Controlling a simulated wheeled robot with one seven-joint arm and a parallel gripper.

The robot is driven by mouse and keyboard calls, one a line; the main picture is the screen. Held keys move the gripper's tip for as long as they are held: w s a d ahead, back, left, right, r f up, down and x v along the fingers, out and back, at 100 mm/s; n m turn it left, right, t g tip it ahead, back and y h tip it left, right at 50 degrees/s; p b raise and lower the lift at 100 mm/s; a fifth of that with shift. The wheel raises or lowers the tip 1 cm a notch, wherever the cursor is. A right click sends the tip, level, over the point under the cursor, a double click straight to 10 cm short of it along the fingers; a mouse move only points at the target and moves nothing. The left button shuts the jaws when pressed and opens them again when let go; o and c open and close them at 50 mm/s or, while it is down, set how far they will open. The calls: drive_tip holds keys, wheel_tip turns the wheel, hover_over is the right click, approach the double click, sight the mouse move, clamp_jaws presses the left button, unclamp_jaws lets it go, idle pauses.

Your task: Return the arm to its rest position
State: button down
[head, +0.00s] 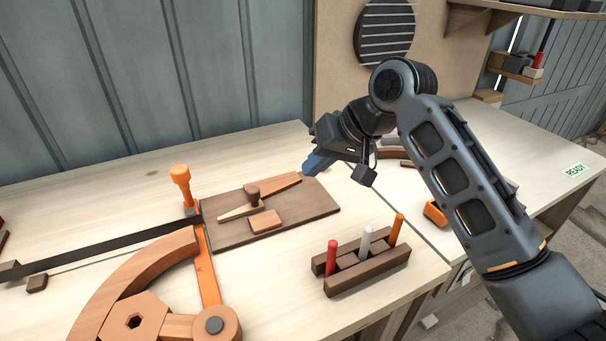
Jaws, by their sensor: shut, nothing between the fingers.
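My gripper (317,164) is at the end of my arm, over the far right part of the workbench (392,223), close to the back right corner of a dark brown board (319,205). Its blue fingers are shut and hold nothing. Whether they touch the board or hang above it, I cannot tell. My arm (455,175) reaches in from the lower right and bends at a joint high in the picture.
A wooden rack (367,273) with red, grey and orange sticks stands below my gripper. An orange clamp (206,265) and a curved wooden piece (137,275) lie left. A shelf (540,12) is upper right. Bare benchtop lies at front centre.

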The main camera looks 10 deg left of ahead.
drive_tip(key=shift+s+d+r, duration=0.1)
drive_tip(key=shift+d+r, duration=0.15)
drive_tip(key=shift+r, duration=0.1)
